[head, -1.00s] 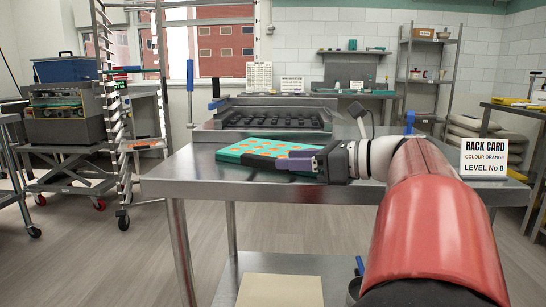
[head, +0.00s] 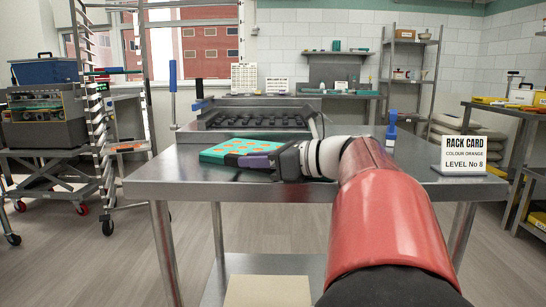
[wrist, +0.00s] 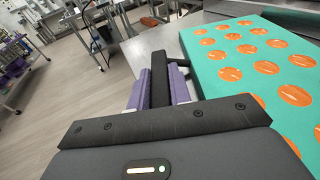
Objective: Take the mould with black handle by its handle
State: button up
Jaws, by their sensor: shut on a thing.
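The mould (head: 232,151) is a flat teal slab with rows of orange round cavities. It lies at the front of the depositor on the steel table. In the wrist view the mould (wrist: 236,86) fills the right side. My gripper (head: 250,163) reaches in from the right, with purple fingers. In the wrist view its fingers (wrist: 160,88) are shut on the mould's black handle (wrist: 158,64), which stands between them. In the head view my gripper hides most of the handle.
The depositor (head: 252,112) stands at the table's back. A rack card sign (head: 463,155) reading colour orange, level 8 stands at the table's right end. A tall tray rack (head: 97,110) and a trolley with a machine (head: 47,120) are at the left. The table (head: 160,183) is bare at its front left.

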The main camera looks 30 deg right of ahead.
jog(key=shift+r, duration=0.1)
grip_shut()
notch_tip(320, 180, up, 20)
jog(key=p, duration=0.5)
jog(key=shift+p, duration=0.3)
dwell(1.3)
jog(key=shift+o, duration=1.6)
grip_release()
grip_shut()
